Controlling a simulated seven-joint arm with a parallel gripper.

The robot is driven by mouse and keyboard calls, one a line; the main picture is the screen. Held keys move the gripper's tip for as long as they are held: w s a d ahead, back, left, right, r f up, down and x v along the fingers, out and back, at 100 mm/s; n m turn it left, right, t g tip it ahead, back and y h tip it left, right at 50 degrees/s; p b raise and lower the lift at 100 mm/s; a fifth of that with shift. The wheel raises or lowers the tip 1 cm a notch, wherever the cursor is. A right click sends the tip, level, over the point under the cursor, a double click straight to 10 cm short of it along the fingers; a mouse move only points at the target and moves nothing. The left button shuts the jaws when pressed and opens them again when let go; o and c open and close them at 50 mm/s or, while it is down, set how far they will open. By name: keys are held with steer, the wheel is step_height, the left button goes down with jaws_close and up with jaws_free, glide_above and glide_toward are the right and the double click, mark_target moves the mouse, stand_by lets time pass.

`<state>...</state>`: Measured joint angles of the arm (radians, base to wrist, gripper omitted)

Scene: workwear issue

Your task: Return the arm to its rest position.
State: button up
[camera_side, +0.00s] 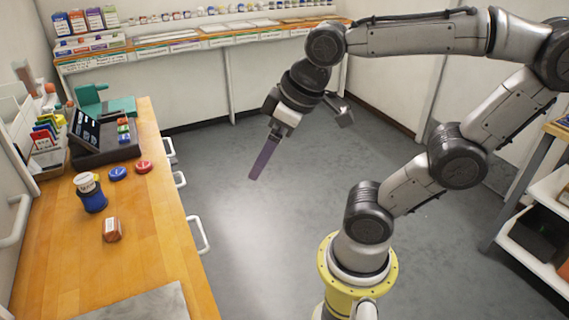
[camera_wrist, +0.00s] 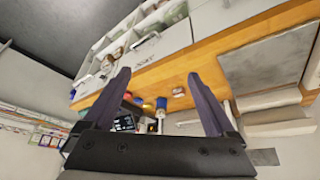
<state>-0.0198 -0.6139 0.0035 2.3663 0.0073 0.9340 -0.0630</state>
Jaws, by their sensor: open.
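My gripper (camera_side: 262,158) hangs in free air over the grey floor, to the right of the wooden bench. Its long purple fingers point down and slightly left in the side view. In the wrist view my gripper (camera_wrist: 155,100) shows two dark fingers spread wide apart with nothing held between them. My arm rises from a yellow base flange and bends over toward the upper left.
The wooden bench (camera_side: 150,240) holds a blue jar with a pale lid (camera_side: 92,193), blue (camera_side: 118,173) and red (camera_side: 143,167) discs, a small brown block (camera_side: 111,229) and a grey plate (camera_side: 145,303). Bench handles (camera_side: 197,236) jut out. A shelf (camera_side: 190,45) lines the back wall.

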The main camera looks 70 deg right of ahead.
steer(key=shift+m, duration=0.5)
steer(key=s, duration=0.1)
steer(key=s+f, duration=0.2)
steer(key=shift+s+d+f, duration=0.2)
steer(key=shift+d, duration=0.05)
stand_by(0.6)
